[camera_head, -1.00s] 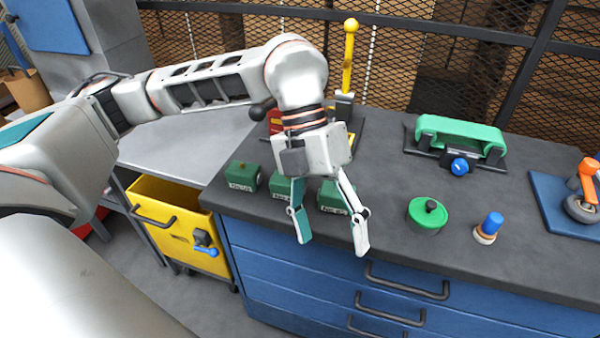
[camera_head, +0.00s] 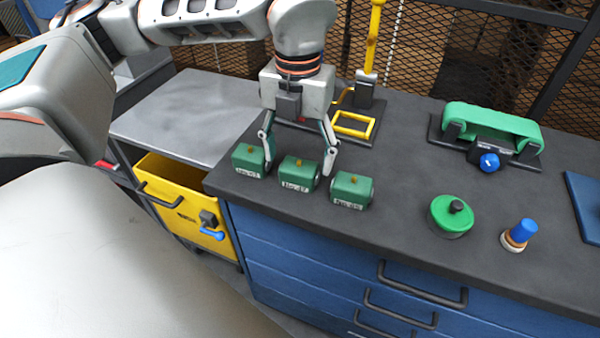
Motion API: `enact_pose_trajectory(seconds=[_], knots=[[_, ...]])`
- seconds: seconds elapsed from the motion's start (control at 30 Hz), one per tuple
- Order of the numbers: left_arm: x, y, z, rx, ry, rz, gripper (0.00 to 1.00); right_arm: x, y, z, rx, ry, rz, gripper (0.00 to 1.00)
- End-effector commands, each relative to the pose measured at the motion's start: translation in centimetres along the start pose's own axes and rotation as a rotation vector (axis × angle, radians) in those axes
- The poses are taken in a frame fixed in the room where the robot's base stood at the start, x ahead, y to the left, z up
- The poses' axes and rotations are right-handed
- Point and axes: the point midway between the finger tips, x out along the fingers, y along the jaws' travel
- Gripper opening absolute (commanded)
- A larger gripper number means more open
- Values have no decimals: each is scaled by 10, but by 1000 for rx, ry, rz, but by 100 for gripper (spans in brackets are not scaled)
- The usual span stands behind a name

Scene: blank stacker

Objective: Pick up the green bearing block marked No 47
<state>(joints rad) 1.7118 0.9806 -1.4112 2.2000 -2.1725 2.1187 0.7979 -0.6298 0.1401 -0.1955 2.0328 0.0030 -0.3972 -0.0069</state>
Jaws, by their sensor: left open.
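Three green bearing blocks with white labels stand in a row near the front edge of the dark worktop. The middle one, the No 47 block (camera_head: 299,174), has a label that seems to read No 47. The left block (camera_head: 250,160) and the right block (camera_head: 351,190) have labels too small to read surely. My left gripper (camera_head: 298,162) is open and points down over the row. Its fingers show on either side of the middle block, in the gaps to its neighbours. I cannot tell whether they touch it. My right gripper is not in view.
A green round lidded part (camera_head: 452,216) and a blue-topped peg (camera_head: 519,235) stand to the right. Behind are a green fixture (camera_head: 492,126) and a yellow-handled press (camera_head: 374,40). A yellow bin (camera_head: 175,205) sits below left.

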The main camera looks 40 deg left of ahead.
Motion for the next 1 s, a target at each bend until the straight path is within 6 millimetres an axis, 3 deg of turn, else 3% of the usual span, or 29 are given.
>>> enact_pose_trajectory(seconds=[0.2,0.43,0.67,0.7,1.0], knots=[[32,-1,-1,1,4,1,68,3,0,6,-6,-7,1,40],[33,-1,-1,1,1,0,68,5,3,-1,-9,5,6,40],[33,-1,0,1,1,0,11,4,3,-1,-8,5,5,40],[32,-1,0,1,0,-1,7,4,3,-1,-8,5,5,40],[30,-1,0,1,-1,-1,7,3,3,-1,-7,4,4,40]])
